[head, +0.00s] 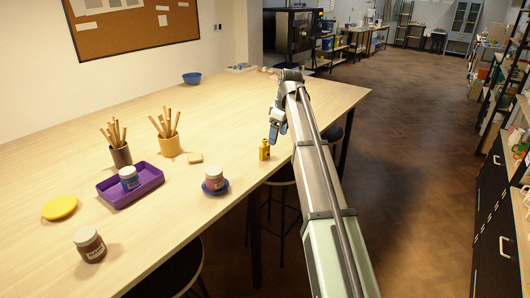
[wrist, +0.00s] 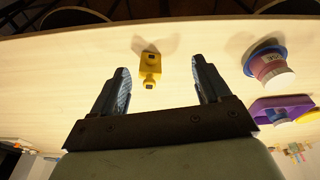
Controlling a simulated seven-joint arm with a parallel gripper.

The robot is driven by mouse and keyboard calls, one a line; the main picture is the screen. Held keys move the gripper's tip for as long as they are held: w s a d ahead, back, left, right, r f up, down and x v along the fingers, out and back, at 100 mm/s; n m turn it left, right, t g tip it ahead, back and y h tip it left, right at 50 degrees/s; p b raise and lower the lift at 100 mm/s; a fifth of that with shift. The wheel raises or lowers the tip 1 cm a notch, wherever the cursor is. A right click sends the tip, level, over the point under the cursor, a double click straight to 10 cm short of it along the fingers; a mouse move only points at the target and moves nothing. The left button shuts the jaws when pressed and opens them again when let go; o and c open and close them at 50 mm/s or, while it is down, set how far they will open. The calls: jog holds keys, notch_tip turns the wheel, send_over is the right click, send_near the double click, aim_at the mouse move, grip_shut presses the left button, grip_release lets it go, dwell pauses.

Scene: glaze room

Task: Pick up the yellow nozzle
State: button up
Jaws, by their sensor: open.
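The yellow nozzle (head: 264,150) stands on the pale wooden table near its right edge in the head view. In the wrist view the yellow nozzle (wrist: 150,68) shows between the two fingertips, a little nearer the left finger, with clear table around it. My gripper (head: 277,128) hangs just beyond and to the right of the nozzle in the head view. In the wrist view my gripper (wrist: 160,78) is open, with nothing between its fingers touching the nozzle that I can make out. The exact height above the table is hard to tell.
A pink-labelled jar (head: 214,179) on a blue dish stands left of the nozzle. The table edge is close to the nozzle.

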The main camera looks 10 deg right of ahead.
aim_at(266, 146)
jog(key=w+a+f+m, duration=0.1)
jog(key=w+f, duration=0.1)
jog(key=w+a+f+m+t, duration=0.1)
jog(key=w+f, duration=0.1)
jog(key=w+a+f+m+t, duration=0.1)
jog(key=w+f+m, duration=0.1)
jog(key=shift+w+a+f+y, duration=0.15)
jog(key=shift+w+f+y, duration=0.2)
jog(key=shift+y, duration=0.05)
jog(key=shift+s+x, duration=0.2)
jog(key=shift+x, duration=2.45)
jog(key=shift+c, duration=0.3)
jog(key=c, duration=1)
